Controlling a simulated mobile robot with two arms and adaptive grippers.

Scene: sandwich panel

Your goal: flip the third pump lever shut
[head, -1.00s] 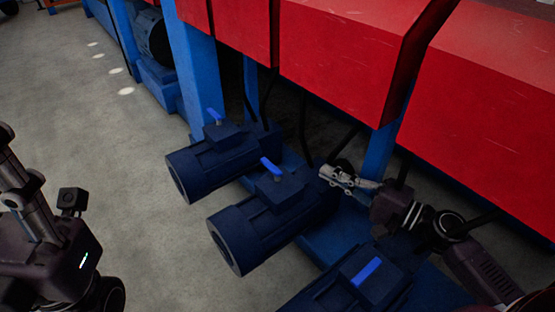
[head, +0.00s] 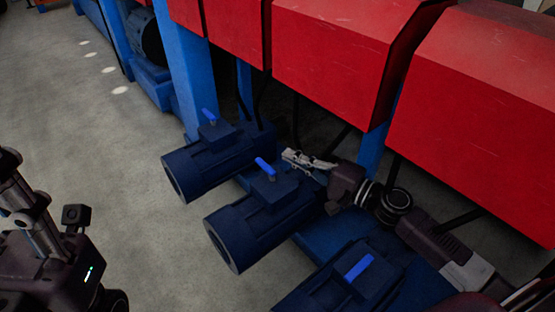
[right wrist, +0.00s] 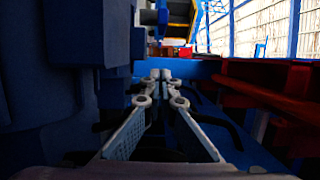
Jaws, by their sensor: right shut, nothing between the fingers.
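Three dark blue pumps stand in a row in the head view, each with a bright blue lever on its top box. The far lever (head: 209,116) and middle lever (head: 265,167) both point toward the upper left. The near lever (head: 358,267) points toward the upper right, unlike the other two. I cannot tell which is counted as third. My right gripper (head: 288,156) is shut and empty, just right of the middle lever and apart from it. Its closed fingers show in the right wrist view (right wrist: 160,76), with no lever visible between them.
Red panels (head: 335,60) overhang the pumps on the right. A blue post (head: 178,75) rises behind the far pump. The blue base (head: 330,235) runs under the pumps. Grey floor (head: 90,130) is clear on the left.

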